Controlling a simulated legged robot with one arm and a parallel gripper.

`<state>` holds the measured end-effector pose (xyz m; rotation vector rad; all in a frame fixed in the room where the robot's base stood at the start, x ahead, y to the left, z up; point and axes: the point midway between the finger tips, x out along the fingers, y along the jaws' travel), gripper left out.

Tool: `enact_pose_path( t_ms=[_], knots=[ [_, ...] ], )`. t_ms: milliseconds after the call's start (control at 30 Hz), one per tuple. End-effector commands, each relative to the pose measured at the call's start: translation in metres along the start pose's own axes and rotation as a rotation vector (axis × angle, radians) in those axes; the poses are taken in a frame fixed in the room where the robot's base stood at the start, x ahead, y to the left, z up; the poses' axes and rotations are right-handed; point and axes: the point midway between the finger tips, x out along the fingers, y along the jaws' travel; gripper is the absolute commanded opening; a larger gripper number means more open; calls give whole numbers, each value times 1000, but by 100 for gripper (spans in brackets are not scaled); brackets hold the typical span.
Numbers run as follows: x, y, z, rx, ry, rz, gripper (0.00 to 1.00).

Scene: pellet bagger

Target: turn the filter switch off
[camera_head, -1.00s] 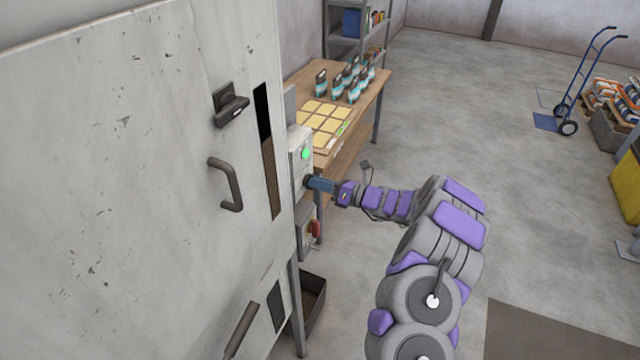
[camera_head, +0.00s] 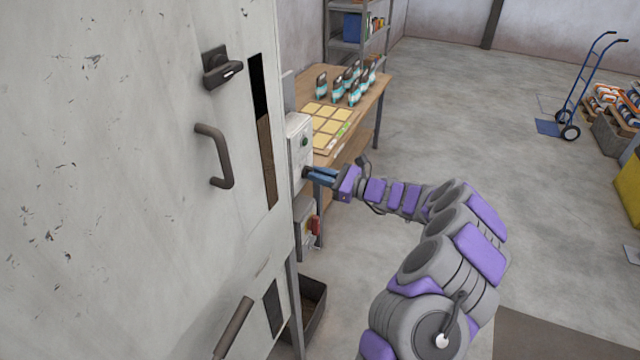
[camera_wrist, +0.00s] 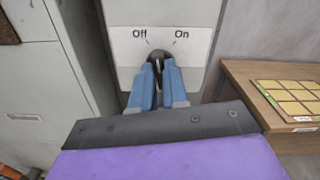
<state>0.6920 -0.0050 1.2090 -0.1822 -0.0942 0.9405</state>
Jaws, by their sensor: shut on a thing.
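The filter switch (camera_wrist: 156,56) is a dark round knob on a white plate marked Off at left and On at right. In the wrist view my gripper (camera_wrist: 158,68) has both blue fingers shut on the knob, which is mostly hidden between them. In the head view my gripper (camera_head: 308,173) reaches the front of the light grey control box (camera_head: 294,150). A round lamp (camera_head: 305,142) on the box above the gripper is dark green and unlit. The knob's exact angle is hard to tell.
The big pale cabinet (camera_head: 110,180) with dark handles (camera_head: 222,158) fills the left. A red-handled switch box (camera_head: 306,225) hangs below the control box. A wooden table (camera_head: 362,115) with yellow cards and several bottles stands behind.

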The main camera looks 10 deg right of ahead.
Motion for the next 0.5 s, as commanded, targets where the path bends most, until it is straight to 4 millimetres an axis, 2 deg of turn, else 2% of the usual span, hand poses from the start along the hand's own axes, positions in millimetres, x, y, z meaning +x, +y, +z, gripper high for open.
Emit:
enact_pose_path(
  t_ms=[200,500],
  knots=[
    [0,1,-5,-165,4,-2,0],
    [-1,0,-3,-302,5,-4,0]
  ],
)
